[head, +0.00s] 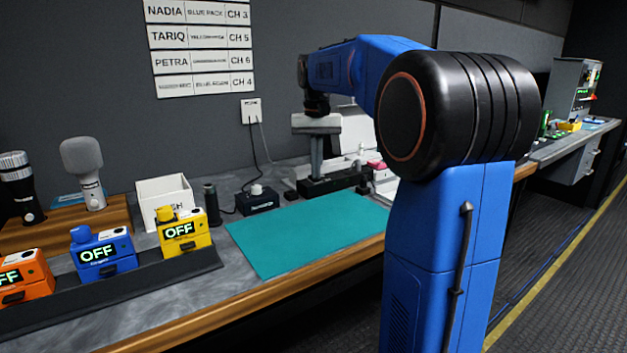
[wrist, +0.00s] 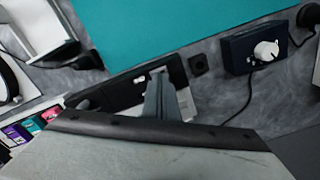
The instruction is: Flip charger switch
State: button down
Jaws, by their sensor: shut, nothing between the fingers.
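A long black unit (head: 345,180), which looks like the charger, sits on the grey counter behind the teal mat. In the wrist view the black unit (wrist: 122,88) shows a small pale detail on its top, which may be the switch; its position is too small to read. My gripper (head: 316,174) points down at the unit from above, its grey fingers shut and empty. In the wrist view my gripper (wrist: 158,76) covers part of the unit's top. I cannot tell whether the fingertips touch it.
A dark blue box with a white knob (wrist: 264,52) and a cable stands beside the unit. The teal mat (head: 300,235) is clear. Orange, blue (head: 105,258) and yellow (head: 184,238) packs reading OFF stand at the left. A white box (head: 160,203) is behind them.

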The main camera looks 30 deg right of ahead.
notch_tip(320, 180, up, 7)
dwell(1.1)
dwell(0.4)
